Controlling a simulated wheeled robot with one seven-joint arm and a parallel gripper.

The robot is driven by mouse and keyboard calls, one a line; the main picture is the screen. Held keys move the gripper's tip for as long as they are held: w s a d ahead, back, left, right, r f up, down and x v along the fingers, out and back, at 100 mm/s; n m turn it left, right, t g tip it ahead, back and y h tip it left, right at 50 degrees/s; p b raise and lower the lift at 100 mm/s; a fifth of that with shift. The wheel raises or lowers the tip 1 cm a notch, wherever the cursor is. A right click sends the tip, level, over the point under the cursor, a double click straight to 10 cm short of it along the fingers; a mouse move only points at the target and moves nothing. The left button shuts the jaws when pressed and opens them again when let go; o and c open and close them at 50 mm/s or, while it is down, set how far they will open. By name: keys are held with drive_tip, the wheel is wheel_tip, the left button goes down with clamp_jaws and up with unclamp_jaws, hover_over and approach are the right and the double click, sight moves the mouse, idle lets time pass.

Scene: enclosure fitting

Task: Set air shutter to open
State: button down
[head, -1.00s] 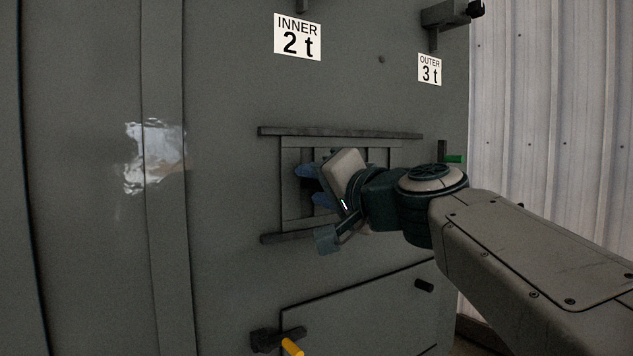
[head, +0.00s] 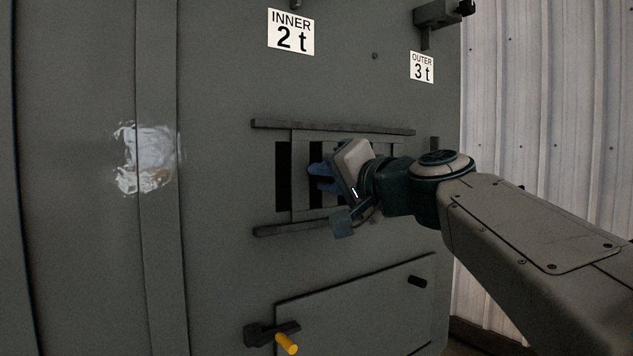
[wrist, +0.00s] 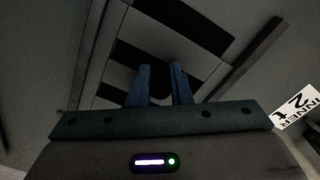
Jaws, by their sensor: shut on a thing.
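The air shutter (head: 301,190) is a grey slotted plate between two horizontal rails on the grey enclosure wall. Dark openings (head: 283,177) show at its left edge and through its slot. In the wrist view, the shutter (wrist: 127,57) shows dark slots beside plain bars. My gripper (head: 318,178) is at the middle of the shutter, its blue fingers closed on the shutter's handle. In the wrist view, the fingers (wrist: 161,82) stand either side of a dark shape, too dim to make out fully. My gripper and arm hide the shutter's right part.
The upper rail (head: 330,127) and lower rail (head: 285,229) project from the wall. A lower door (head: 360,300) has a yellow-tipped latch (head: 286,343). Signs reading "INNER 2 t" (head: 291,33) and "OUTER 3 t" (head: 422,68) are above. A bracket (head: 440,14) juts out at upper right.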

drive_tip(key=c, duration=1.7)
unclamp_jaws()
drive_tip(key=shift+w+d, duration=0.1)
drive_tip(key=shift+d, duration=0.05)
drive_tip(key=shift+c, duration=0.2)
drive_tip(key=o, duration=0.4)
drive_tip(key=shift+w+d, duration=0.1)
drive_tip(key=shift+d, duration=0.1)
drive_tip(key=shift+a, duration=0.15)
drive_tip(key=shift+s, duration=0.2)
drive_tip(key=b+v, duration=0.3)
drive_tip(key=v, duration=1)
drive_tip(key=shift+s+d+b, duration=0.2)
drive_tip(key=shift+d+b, duration=0.1)
